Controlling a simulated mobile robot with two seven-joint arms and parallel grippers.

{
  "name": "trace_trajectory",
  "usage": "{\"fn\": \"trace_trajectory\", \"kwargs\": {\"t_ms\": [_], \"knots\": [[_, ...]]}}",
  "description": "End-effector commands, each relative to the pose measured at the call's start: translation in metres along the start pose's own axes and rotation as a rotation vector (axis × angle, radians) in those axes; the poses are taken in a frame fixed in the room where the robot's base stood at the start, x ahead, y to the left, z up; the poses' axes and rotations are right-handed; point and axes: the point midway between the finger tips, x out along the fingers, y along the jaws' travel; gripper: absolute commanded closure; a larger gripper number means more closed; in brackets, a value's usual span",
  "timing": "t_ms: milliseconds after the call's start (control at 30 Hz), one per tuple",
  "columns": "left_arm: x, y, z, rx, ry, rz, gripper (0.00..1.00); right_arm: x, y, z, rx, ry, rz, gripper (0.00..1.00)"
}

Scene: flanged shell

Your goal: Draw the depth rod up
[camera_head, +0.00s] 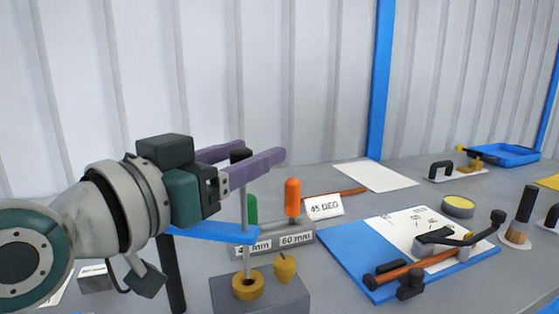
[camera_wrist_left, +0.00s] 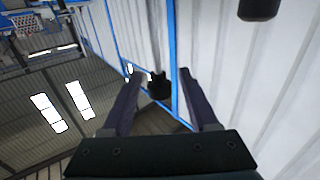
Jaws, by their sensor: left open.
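The depth rod (camera_head: 244,215) is a thin grey upright rod with a black knob (camera_head: 240,154) on top. It stands in a brass collar (camera_head: 248,286) on a grey block (camera_head: 290,297). My left gripper (camera_head: 260,153) comes in from the left at the height of the knob, its two purple fingers apart. The knob shows between the fingers in the head view. In the left wrist view, a dark knob (camera_wrist_left: 159,87) also shows between the open fingers, with a gap on each side. Part of the rod's top is hidden by the near finger. My right gripper is not in view.
A yellow knob (camera_head: 285,267) stands on the block beside the collar. Behind are a rack labelled 60 mm (camera_head: 297,239), an orange handle (camera_head: 293,197) and a 45 DEG sign (camera_head: 324,207). A blue board (camera_head: 352,258) with tools lies right.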

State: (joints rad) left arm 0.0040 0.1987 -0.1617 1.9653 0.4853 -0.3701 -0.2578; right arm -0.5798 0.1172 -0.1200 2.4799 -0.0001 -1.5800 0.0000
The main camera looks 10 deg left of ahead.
Motion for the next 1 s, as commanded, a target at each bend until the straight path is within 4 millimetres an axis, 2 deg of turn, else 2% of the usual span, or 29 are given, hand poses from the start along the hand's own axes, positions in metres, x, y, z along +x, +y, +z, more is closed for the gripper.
{"fn": "trace_trajectory", "kwargs": {"t_ms": [200, 400, 567, 867, 1000], "knots": [[-0.044, 0.0, 0.001, 0.001, -0.003, 0.0, 0.4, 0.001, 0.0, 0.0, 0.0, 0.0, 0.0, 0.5], [-0.07, 0.0, 0.0, 0.0, 0.0, 0.0, 0.4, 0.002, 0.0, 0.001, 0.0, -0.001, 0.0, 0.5], [-0.077, 0.001, -0.001, -0.001, 0.001, 0.001, 0.4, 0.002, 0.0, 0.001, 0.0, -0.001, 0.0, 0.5], [-0.077, 0.001, -0.001, -0.001, -0.004, 0.001, 0.4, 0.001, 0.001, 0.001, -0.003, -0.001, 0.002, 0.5], [-0.084, 0.009, 0.006, 0.0, -0.13, 0.009, 0.4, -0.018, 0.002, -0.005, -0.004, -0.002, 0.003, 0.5]]}}
